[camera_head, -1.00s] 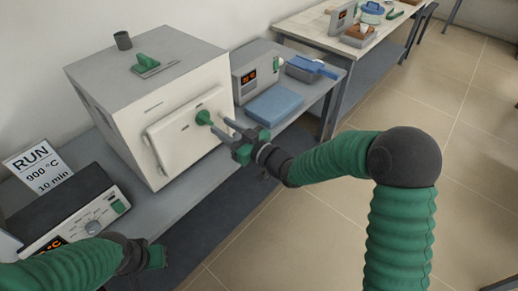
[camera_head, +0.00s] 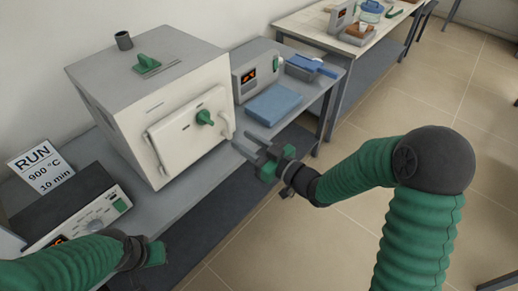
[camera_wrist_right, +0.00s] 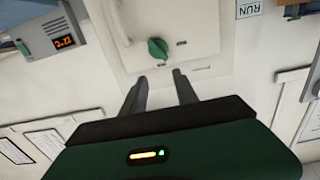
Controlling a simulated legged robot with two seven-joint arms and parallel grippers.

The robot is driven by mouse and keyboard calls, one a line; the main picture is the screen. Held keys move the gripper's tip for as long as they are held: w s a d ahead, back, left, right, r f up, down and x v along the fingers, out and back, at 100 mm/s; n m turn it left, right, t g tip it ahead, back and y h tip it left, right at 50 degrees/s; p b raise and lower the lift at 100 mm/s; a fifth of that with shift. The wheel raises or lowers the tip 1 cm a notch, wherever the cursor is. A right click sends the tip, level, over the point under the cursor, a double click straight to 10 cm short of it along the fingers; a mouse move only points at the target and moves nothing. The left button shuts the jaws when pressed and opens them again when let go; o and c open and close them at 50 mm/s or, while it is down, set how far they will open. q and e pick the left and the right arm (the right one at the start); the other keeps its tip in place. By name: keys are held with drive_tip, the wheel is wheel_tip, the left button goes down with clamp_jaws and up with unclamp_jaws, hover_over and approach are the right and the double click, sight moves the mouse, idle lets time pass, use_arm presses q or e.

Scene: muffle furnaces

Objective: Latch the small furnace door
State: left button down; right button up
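The white furnace (camera_head: 90,85) stands on the bench at the left, and its pale door (camera_head: 175,138) looks flush against the front. The knob also shows in the right wrist view (camera_wrist_right: 158,48), ahead of the fingers. My right gripper (camera_head: 243,141) is open and empty, in front of the door and apart from it. My left gripper (camera_head: 154,254) is low at the left, mostly hidden by its own arm; its fingers cannot be made out.
A control box (camera_head: 35,225) and a "RUN 900 °C 10 min" sign (camera_head: 42,165) are at the left. A grey box with an orange display (camera_head: 258,72), a blue slab (camera_head: 275,104) and a tray (camera_head: 305,70) stand right of the furnace. Floor at the right is clear.

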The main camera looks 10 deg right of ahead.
drive_tip(key=shift+v, duration=2.3)
drive_tip(key=shift+s+p, duration=0.1)
drive_tip(key=shift+p, duration=0.2)
drive_tip(key=p+v, duration=0.8)
drive_tip(key=v, duration=0.8)
drive_tip(key=shift+s+d+f, duration=0.15)
drive_tip(key=shift+s+d, duration=0.05)
